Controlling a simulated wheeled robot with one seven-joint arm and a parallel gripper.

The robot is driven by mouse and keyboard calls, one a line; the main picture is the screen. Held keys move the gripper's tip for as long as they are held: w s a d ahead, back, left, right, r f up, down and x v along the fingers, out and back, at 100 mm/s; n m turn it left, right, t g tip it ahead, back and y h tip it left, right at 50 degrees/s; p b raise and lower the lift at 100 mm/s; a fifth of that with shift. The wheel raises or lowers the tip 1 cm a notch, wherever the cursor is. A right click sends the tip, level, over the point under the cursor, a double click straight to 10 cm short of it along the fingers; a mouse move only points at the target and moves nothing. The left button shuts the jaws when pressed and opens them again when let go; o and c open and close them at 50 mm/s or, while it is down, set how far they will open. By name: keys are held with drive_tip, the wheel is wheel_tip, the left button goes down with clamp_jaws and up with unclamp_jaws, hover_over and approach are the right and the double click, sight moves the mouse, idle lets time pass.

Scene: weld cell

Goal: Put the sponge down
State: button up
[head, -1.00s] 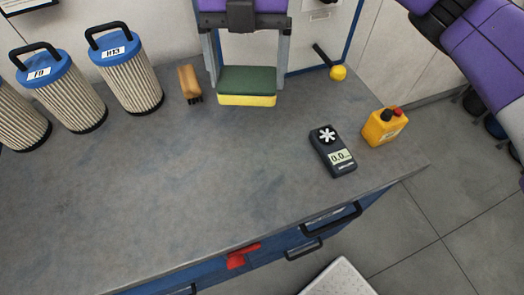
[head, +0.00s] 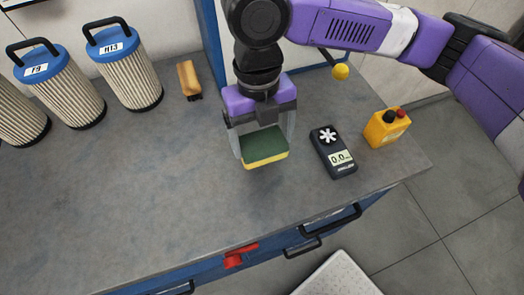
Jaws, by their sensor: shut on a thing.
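The sponge (head: 264,147) has a dark green top and a yellow underside. It is in the head view, right of the middle of the grey worktop (head: 150,190). My gripper (head: 263,146) comes down from above with one finger on each side of the sponge, shut on it. I cannot tell whether the sponge's underside touches the worktop or hangs just above it.
A dark meter (head: 333,152) lies close to the right of the sponge. A yellow box with buttons (head: 387,128) stands further right. A wooden brush (head: 188,80) and pleated filters (head: 124,65) stand at the back left. The worktop's left and front middle are clear.

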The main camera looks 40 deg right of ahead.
sight(260, 136)
drive_tip(key=shift+f, duration=3.05)
drive_tip(key=shift+f, duration=0.15)
drive_tip(key=o, duration=1.3)
drive_tip(key=r, duration=0.4)
drive_tip(key=w+r, duration=0.1)
drive_tip(key=r, duration=0.7)
drive_tip(key=shift+w+d+r, duration=0.1)
drive_tip(key=shift+w+d, duration=0.1)
